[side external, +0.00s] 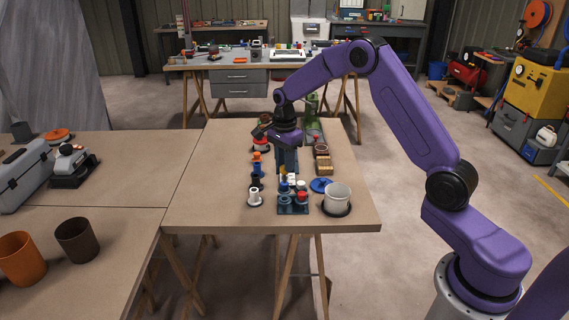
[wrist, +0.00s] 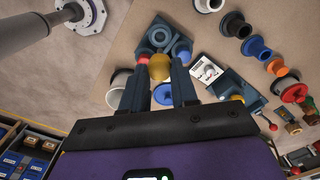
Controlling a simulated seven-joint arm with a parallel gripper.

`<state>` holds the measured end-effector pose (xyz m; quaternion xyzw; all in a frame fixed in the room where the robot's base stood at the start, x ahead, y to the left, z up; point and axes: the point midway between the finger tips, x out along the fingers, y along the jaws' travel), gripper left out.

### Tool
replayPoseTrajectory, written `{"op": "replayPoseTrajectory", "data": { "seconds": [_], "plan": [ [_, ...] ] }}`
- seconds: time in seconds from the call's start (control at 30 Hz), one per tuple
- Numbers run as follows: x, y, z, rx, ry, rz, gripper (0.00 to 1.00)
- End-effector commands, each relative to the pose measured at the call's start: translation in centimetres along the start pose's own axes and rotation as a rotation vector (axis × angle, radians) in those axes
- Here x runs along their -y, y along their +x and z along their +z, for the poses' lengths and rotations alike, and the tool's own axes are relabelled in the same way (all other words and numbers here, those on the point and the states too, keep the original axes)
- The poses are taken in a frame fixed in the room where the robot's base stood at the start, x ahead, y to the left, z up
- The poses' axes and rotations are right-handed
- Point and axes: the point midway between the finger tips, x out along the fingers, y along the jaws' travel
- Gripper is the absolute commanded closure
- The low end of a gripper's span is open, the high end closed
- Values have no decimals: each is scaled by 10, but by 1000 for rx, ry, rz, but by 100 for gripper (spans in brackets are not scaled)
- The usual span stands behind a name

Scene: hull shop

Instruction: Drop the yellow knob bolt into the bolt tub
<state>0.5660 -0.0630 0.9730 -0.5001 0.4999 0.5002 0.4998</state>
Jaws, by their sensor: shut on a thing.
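The yellow knob bolt (wrist: 160,67) shows as a round yellow knob between the fingertips of my gripper (wrist: 159,80) in the wrist view. Its lower part is hidden. In the side view my gripper (side external: 287,170) points down over the middle of the table, behind the dark blue rack, and the bolt is hard to make out there. A pale round tub (side external: 337,197), which I take for the bolt tub, stands upright at the table's front right, apart from my gripper. Part of its pale side shows left of the fingers in the wrist view (wrist: 117,92).
A dark blue rack (side external: 292,209) with red, white and grey pieces stands left of the tub. A blue disc (side external: 320,185) lies beside the tub. A row of spool-like pieces (side external: 256,183) stands further left. The table's left part (side external: 205,195) is clear.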

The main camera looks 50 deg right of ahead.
Motion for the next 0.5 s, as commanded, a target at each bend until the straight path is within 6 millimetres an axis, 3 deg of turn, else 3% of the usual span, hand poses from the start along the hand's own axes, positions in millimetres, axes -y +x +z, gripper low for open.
{"op": "replayPoseTrajectory", "data": {
  "seconds": [0.13, 0.23, 0.5],
  "plan": [
    [-2, 0, -5, 0, 2, 0, 100],
    [-11, 1, -21, 0, 5, 1, 100],
    [-65, 6, -96, 0, 8, 1, 100]
  ]
}}
